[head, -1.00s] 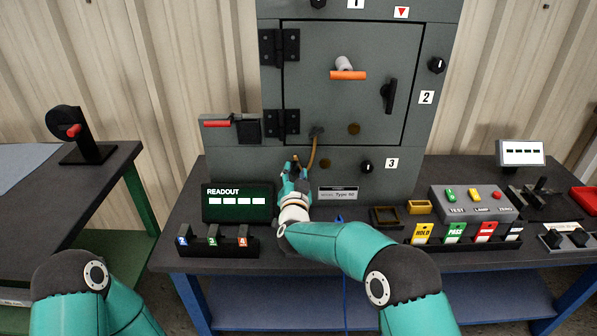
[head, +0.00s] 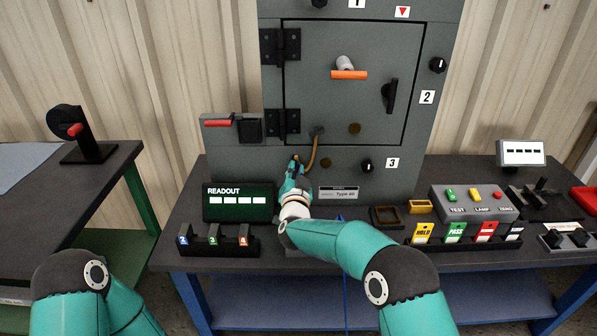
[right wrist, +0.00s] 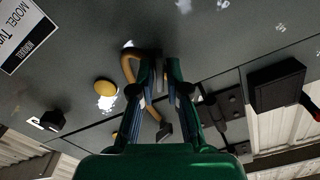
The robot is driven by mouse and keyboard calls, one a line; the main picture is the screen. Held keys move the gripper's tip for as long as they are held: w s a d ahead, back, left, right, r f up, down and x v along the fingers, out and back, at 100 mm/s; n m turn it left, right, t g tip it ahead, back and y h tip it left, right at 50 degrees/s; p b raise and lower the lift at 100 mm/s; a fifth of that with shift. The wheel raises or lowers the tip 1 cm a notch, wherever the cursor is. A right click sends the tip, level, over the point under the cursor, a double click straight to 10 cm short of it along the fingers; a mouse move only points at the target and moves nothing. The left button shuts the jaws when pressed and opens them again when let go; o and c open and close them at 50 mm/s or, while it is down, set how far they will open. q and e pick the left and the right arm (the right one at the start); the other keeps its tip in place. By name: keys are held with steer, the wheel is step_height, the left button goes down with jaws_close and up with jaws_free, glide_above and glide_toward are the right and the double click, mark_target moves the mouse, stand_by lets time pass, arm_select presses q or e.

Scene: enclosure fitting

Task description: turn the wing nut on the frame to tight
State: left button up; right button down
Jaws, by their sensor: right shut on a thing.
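My right gripper (head: 296,163) is at the lower front of the grey cabinet, left of the label plate. It is shut at the lower end of a brown cable (head: 313,152), which hangs from a black fitting on the cabinet. In the right wrist view the cable (right wrist: 127,68) curves in behind the fingers of this gripper (right wrist: 163,68), and the fingers hide its end. I cannot make out a wing nut for certain in either view. My left gripper is out of view; only part of that arm shows at the lower left.
The cabinet door (head: 385,50) has an orange-barred handle (head: 349,74) and a black latch (head: 390,96). A readout (head: 237,203) and a switch row (head: 213,246) stand left of my right arm.

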steer(key=shift+d+f+m+b, duration=0.2)
steer(key=shift+m+b, duration=0.5)
steer(key=shift+b, duration=0.4)
steer(key=shift+w+a+f+m+b, duration=0.1)
steer(key=shift+f+m+b, duration=0.1)
steer(key=shift+m+b, duration=6.15)
steer(key=shift+f+m+b, duration=0.15)
steer(key=shift+m+b, duration=4.6)
steer(key=shift+m, duration=3.1)
steer(key=shift+a, duration=0.1)
steer(key=c, duration=1.2)
jaws_free()
steer(key=shift+r, duration=0.2)
